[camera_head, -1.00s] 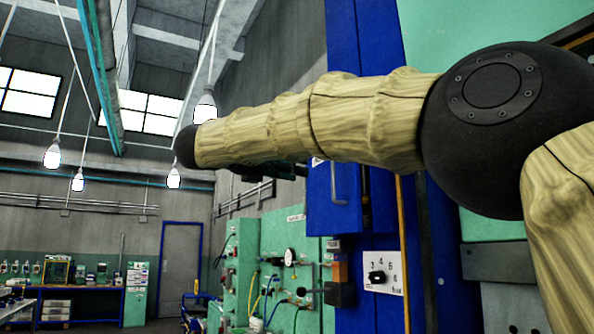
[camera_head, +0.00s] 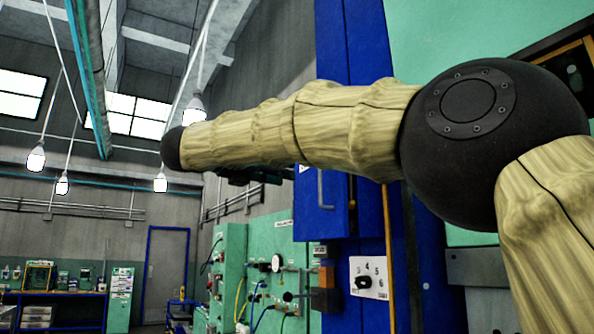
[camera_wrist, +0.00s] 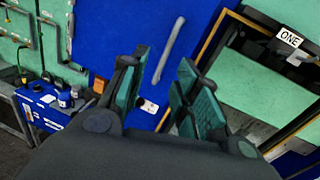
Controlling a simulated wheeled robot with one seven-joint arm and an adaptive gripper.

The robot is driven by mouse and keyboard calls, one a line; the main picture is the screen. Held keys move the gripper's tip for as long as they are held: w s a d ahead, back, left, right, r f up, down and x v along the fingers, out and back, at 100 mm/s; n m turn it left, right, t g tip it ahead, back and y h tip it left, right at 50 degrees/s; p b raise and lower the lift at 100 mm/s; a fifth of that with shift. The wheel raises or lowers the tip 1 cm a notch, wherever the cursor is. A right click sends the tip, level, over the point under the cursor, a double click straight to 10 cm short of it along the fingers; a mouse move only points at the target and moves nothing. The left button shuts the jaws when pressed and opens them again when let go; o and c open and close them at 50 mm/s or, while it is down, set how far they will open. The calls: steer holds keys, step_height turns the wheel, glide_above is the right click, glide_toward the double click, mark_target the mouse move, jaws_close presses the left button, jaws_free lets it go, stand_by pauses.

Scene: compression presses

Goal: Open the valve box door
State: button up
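The blue valve box (camera_head: 308,212) hangs on the press side in the head view, partly behind my arm. Its bent grey door handle (camera_head: 321,190) shows below the arm. In the wrist view the blue door (camera_wrist: 118,22) fills the upper middle, with the grey bar handle (camera_wrist: 169,50) running slantwise across it. The door looks shut. My gripper (camera_wrist: 163,62) is open, its two fingers spread, with the handle seen between and beyond the fingertips. I cannot tell whether they touch it. In the head view my gripper (camera_head: 250,175) is mostly hidden behind my arm.
A green panel (camera_head: 268,240) with gauge and hoses stands beyond on the left.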

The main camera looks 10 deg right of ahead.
steer(key=r+n+p, duration=0.1)
steer(key=n+p, duration=0.3)
steer(key=n, duration=0.7)
steer(key=d+n+g+p, duration=0.1)
steer(key=n+p, duration=0.2)
steer(key=n, duration=0.8)
steer(key=w+r+n+h+p, duration=0.1)
steer(key=n+p, duration=0.3)
steer(key=n, duration=0.8)
steer(key=shift+d+r+g+p, duration=0.3)
steer(key=shift+d, duration=0.1)
steer(key=p+x, duration=0.3)
steer(key=x, duration=0.7)
steer(key=shift+d, duration=0.25)
jaws_close()
